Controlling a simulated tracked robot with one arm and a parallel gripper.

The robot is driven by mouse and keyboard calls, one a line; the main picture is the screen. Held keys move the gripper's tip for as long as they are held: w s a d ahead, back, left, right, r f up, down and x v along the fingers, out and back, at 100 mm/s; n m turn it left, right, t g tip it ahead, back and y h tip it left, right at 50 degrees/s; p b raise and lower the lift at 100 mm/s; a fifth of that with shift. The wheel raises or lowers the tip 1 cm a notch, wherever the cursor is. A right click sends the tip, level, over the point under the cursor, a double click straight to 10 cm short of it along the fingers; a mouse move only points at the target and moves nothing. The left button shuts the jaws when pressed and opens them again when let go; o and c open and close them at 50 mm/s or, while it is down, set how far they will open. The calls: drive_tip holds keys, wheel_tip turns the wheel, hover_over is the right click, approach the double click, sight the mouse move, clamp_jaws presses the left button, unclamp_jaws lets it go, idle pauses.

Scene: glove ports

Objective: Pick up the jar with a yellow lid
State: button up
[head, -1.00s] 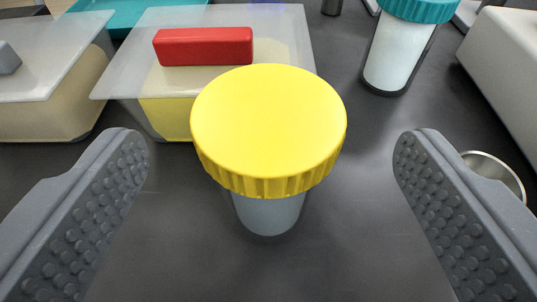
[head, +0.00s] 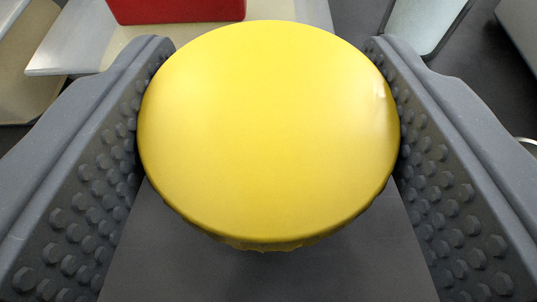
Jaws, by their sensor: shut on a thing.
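The jar with a yellow lid (head: 268,130) fills the middle of the head view, seen from almost straight above. Its round lid sits between the two grey, studded fingers of my gripper (head: 270,115). My gripper is shut on it, one finger touching each side of the lid. The jar's body is hidden under the lid, so I cannot tell whether it still stands on the dark surface.
Another container (head: 25,70) is at the far left. Dark bare surface (head: 270,275) lies in front.

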drive_tip(key=shift+r, duration=1.55)
drive_tip(key=shift+s+r, duration=0.15)
drive_tip(key=shift+r, duration=0.2)
drive_tip(key=s+b, duration=0.7)
drive_tip(key=s, duration=0.8)
drive_tip(key=shift+s+r+b, duration=0.25)
drive_tip(key=shift+r+b, duration=0.05)
drive_tip(key=shift+r, duration=0.15)
